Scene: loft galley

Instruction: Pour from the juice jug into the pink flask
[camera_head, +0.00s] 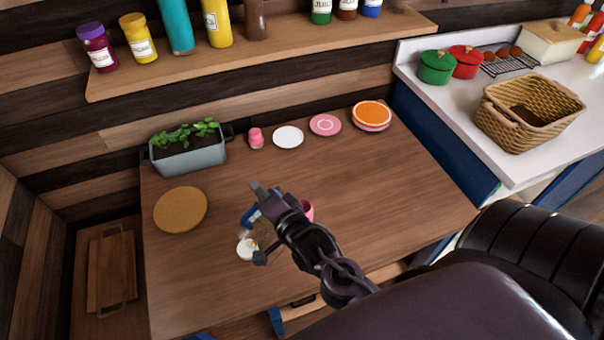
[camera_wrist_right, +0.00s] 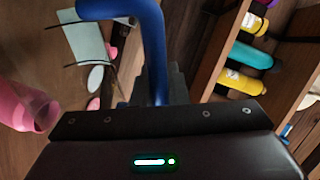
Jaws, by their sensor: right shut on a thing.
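My right gripper (camera_head: 264,200) is above the middle of the wooden table, shut on the blue handle of the juice jug (camera_head: 250,216). The handle also shows close up in the right wrist view (camera_wrist_right: 152,45). Most of the jug's body is hidden behind my gripper, so its tilt and contents are hard to tell. The pink flask (camera_head: 308,209) is just right of the gripper, partly hidden by it. In the right wrist view a pink cylinder (camera_wrist_right: 25,106), apparently the flask, is at the left edge, apart from the handle. My left gripper is not in view.
A round cork mat (camera_head: 181,209) lies left. A planter (camera_head: 188,154), a small pink jar (camera_head: 256,138) and several plates line the back. A shelf (camera_head: 270,52) with bottles is above. The table's right side is clear.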

